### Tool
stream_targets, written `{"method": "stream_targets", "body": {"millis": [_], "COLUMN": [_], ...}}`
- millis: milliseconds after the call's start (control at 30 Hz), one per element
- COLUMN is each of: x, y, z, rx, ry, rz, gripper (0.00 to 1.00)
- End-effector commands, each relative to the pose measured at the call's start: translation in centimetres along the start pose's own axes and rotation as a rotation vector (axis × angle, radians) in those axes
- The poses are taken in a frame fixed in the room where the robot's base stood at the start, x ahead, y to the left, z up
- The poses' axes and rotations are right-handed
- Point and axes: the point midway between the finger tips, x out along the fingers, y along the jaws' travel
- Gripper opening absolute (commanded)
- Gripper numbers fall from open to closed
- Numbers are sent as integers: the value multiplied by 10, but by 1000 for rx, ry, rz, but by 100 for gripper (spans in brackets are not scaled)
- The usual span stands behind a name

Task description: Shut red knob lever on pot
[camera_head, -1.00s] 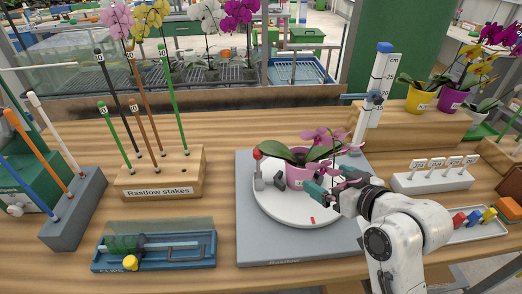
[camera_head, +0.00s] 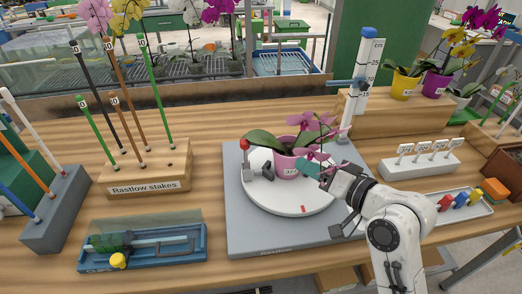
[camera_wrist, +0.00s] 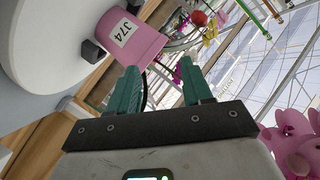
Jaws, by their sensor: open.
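The pink pot (camera_head: 288,166), labelled 374, holds an orchid and stands on a white turntable (camera_head: 270,203). A grey clamp (camera_head: 264,171) sits at its left side. The lever with the red knob (camera_head: 244,145) stands upright at the clamp's left end. My gripper (camera_head: 309,167) is at the right of the pot, across it from the lever, with its teal fingers pointing toward the pot. In the wrist view the two fingers of my gripper (camera_wrist: 158,66) are apart with nothing between them. The pot (camera_wrist: 128,40) and a red ball, likely the knob (camera_wrist: 199,18), show beyond them.
Pink blooms (camera_head: 312,122) hang close above my gripper. A height gauge (camera_head: 362,75) stands behind the pot. A stakes block (camera_head: 148,172) and a blue tray (camera_head: 140,246) lie left, white label holder (camera_head: 420,160) right. The turntable's front is clear.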

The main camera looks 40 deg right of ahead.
Motion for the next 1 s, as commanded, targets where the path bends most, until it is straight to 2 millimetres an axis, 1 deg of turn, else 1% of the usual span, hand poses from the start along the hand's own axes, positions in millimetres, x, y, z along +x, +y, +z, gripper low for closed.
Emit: {"method": "stream_targets", "body": {"millis": [33,200,300,400,500,867,1000], "x": [0,-2,-3,-5,-6,-6,-1], "y": [0,-5,-8,-9,-10,-11,-12], "z": [3,3,1,0,-1,-2,-2], "rx": [105,449,601,707,765,788,787], "ry": [7,15,11,8,4,2,1], "rz": [-31,-130,-175,-204,-221,-227,-227], "gripper": [44,28,19,9,0,0,0]}}
